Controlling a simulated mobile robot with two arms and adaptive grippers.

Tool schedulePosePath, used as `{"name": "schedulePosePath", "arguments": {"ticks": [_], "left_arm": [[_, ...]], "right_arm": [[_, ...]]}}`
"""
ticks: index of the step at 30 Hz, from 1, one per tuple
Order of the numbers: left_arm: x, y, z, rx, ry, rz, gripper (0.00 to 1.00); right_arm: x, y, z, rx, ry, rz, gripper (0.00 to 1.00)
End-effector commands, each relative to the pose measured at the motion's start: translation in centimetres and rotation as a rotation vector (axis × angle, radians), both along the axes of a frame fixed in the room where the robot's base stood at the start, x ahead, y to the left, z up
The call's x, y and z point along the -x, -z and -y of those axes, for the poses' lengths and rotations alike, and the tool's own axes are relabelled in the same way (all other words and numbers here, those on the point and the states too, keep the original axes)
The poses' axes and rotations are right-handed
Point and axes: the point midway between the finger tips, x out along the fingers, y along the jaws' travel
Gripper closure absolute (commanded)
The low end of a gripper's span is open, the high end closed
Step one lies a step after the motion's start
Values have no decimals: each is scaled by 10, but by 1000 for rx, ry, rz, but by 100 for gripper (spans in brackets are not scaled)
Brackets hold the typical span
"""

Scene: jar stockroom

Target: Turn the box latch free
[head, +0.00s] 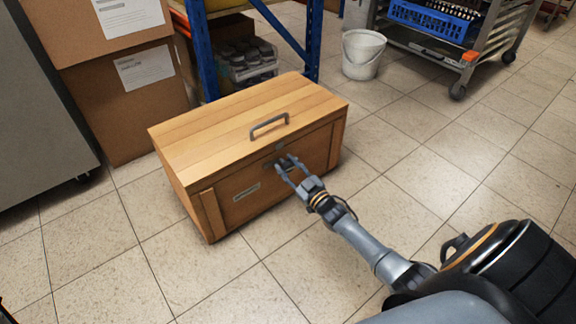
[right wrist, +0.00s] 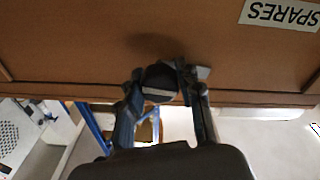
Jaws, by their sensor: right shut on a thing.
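The wooden box (head: 215,128) stands on the tiled floor with its lid closed and a grey handle (head: 269,126) on top. My right gripper (head: 284,165) is at the upper middle of the box's front. In the right wrist view my right gripper (right wrist: 160,92) has its two fingers around the dark rounded latch knob (right wrist: 160,78), shut on it. The fingers hide part of the latch, so its exact turn is hard to tell. The box front (right wrist: 80,45) fills the top of that view, with an upside-down SPARES label (right wrist: 280,13). My left gripper is not in view.
Cardboard boxes (head: 125,115) are stacked behind the wooden box at the left. A blue-posted shelf (head: 205,60) with jars (head: 250,58) stands behind it. A white bucket (head: 362,55) and a wheeled rack (head: 440,50) are farther back. The floor in front and at right is clear.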

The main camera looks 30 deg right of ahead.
Motion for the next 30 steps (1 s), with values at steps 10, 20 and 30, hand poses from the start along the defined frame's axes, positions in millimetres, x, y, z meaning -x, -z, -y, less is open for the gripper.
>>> {"name": "schedulePosePath", "arguments": {"ticks": [10,20,30], "left_arm": [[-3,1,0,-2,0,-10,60],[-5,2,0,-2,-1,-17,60],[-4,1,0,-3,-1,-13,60]], "right_arm": [[0,1,1,130,1,8,96],[0,1,1,152,1,10,96],[0,1,1,152,1,10,41]]}}
